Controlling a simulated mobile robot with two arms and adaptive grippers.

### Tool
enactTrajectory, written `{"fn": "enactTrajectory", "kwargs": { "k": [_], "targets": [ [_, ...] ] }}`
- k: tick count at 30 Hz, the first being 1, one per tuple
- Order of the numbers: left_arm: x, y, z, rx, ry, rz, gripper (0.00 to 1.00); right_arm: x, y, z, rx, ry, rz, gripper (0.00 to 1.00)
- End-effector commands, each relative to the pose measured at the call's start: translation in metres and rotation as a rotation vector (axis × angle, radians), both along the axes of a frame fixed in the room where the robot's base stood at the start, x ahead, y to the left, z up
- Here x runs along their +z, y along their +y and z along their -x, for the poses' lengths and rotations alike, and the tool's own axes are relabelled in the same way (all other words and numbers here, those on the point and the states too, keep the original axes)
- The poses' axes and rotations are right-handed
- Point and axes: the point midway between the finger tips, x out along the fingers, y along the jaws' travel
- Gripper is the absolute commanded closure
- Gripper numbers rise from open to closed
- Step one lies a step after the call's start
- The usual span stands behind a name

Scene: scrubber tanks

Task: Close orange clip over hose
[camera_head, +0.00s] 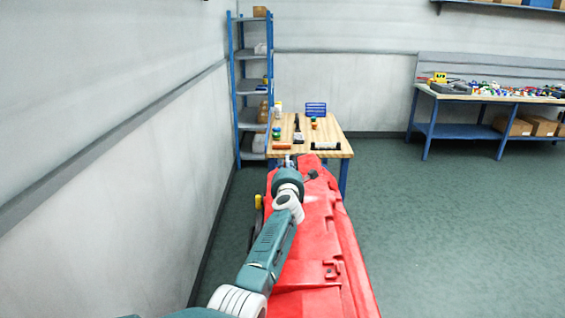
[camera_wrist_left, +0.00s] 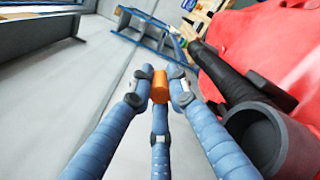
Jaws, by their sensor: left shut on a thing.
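My left gripper (camera_head: 286,160) is at the far end of my outstretched arm, by the left edge of the red tank (camera_head: 325,235). In the left wrist view my left gripper (camera_wrist_left: 161,78) is shut on the orange clip (camera_wrist_left: 160,88), a small orange cylinder-like piece between its blue fingertips. The black hose (camera_wrist_left: 225,75) runs along the red tank (camera_wrist_left: 265,45), to the right of the fingers, with a wide dark fitting (camera_wrist_left: 268,138) near the camera. The clip appears apart from the hose. Whether the clip lies over the hose cannot be told. My right gripper is not visible.
A wooden table (camera_head: 335,131) with small items stands beyond the tank. A blue shelf rack (camera_head: 239,90) is behind it, by the left wall. A blue workbench (camera_head: 490,97) stands at the back right. The green floor at right is clear.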

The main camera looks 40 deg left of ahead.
Motion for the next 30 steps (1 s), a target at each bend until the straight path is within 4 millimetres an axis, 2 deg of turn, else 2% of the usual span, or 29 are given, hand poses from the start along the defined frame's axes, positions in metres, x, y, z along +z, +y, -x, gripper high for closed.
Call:
{"fn": "enactTrajectory", "kwargs": {
  "k": [20, 21, 23, 30],
  "targets": [
    [0.0009, -0.0051, -0.0046, -0.002, 0.041, -0.053, 1.0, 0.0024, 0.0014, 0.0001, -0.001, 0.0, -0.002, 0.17],
    [0.0009, -0.0051, -0.0046, -0.002, 0.041, -0.053, 0.76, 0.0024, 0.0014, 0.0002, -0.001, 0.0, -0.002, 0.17],
    [0.0008, -0.0051, -0.0045, -0.002, 0.041, -0.053, 0.64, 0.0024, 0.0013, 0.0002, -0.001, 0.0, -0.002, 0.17],
    [-0.0003, -0.0048, -0.0041, -0.001, 0.042, -0.052, 0.64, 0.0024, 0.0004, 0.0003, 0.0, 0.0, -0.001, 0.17]
  ]
}}
